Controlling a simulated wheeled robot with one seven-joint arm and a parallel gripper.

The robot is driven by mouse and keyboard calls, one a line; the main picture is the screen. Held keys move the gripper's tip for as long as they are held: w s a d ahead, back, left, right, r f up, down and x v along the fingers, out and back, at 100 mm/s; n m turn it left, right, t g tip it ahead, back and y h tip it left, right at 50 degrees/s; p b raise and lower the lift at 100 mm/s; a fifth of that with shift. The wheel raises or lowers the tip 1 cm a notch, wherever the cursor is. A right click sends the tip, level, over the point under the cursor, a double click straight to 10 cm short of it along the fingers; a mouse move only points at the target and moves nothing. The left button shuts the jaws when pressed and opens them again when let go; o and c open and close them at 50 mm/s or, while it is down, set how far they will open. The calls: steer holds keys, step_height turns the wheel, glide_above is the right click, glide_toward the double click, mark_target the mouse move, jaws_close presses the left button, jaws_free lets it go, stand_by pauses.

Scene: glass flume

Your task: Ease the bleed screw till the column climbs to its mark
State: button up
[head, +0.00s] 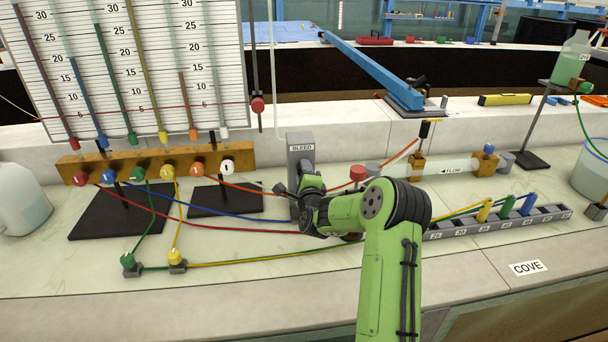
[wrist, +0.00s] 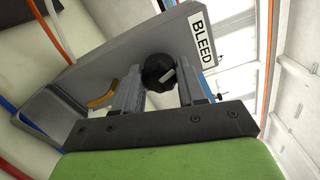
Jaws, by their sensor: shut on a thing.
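The bleed screw is a black knob (wrist: 158,72) with a pale mark on its face, on the grey post labelled BLEED (head: 301,147). In the wrist view my gripper (wrist: 157,88) has one finger on each side of the knob and is shut on it. In the head view my gripper (head: 298,192) is at the post's lower part and hides the knob. The gauge board (head: 125,60) at the left carries several coloured columns of differing heights. The orange column (head: 187,100) is shorter than the yellow one (head: 148,70). A red line crosses the board low down.
A red clamp (head: 258,105) sits on the rod beside the board. Coloured hoses run across the bench from the wooden manifold (head: 140,163) past my gripper. A clear flow tube (head: 450,169) and a grey socket rail (head: 500,222) stand at the right. The front bench is mostly clear.

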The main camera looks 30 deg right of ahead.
steer(key=o, duration=1)
steer(key=shift+o, duration=0.2)
steer(key=b+v, duration=0.3)
steer(key=v, duration=1.2)
steer(key=shift+s+a, duration=0.2)
steer(key=shift+s, duration=0.15)
